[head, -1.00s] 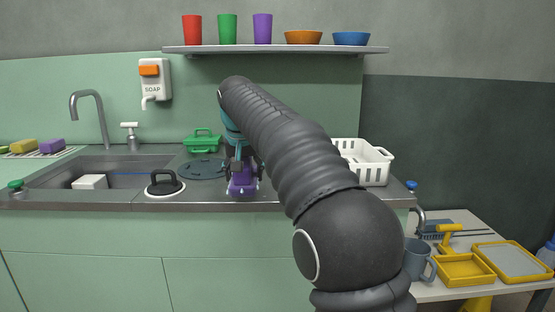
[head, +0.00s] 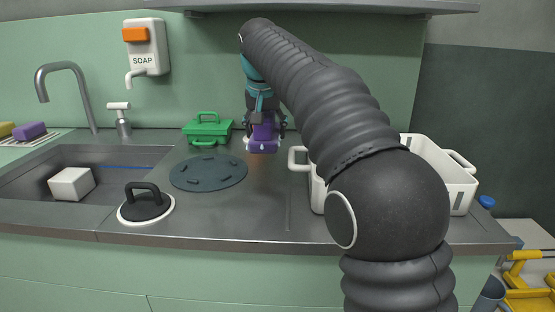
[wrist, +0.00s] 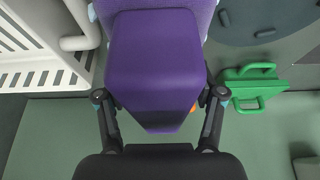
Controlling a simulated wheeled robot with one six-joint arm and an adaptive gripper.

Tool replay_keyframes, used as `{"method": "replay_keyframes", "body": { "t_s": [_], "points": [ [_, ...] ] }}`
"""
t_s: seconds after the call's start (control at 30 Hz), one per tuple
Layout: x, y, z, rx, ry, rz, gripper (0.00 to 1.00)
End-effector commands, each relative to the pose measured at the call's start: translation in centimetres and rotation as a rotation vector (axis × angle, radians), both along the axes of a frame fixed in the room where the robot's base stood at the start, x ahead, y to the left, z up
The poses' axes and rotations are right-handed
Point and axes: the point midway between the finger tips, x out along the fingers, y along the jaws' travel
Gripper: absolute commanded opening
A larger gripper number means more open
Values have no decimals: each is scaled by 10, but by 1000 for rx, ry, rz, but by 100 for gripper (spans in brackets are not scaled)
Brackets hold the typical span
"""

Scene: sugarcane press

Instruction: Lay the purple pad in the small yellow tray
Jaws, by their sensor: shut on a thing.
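The purple pad (head: 263,146) is a chunky purple block with pale spots low on its sides. My gripper (head: 265,126) is shut on it and holds it over the back part of the grey counter, just right of the green caddy. In the wrist view the pad (wrist: 158,55) fills the middle, with a finger on each side. Its underside is hidden. The small yellow tray (head: 530,301) shows only partly at the lower right edge of the head view, on the low side table, well away from my gripper.
A white basket (head: 463,196) stands right of the gripper, partly behind my arm. The green caddy (head: 208,131), dark round mat (head: 208,172), black-handled lid (head: 146,205) and sink lie left. A grey mug (head: 489,296) and yellow-handled tool (head: 529,256) are near the tray.

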Motion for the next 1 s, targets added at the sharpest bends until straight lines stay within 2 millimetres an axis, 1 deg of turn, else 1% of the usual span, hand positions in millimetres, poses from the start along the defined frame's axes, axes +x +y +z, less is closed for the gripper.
{"method": "replay_keyframes", "body": {
  "t_s": [0.03,0.1,0.27,0.4,0.53,0.63,0.97,1.0],
  "points": [
    [-1,0,-12,-1,2,1,40],
    [-1,1,-21,0,1,1,40],
    [-1,2,-31,0,0,3,40],
    [-2,3,-51,-1,2,5,40],
    [-1,3,-66,0,1,5,40],
    [-1,3,-70,0,0,5,40],
    [-1,3,-73,0,0,5,40],
    [-1,3,-72,0,0,5,76]
  ]
}}
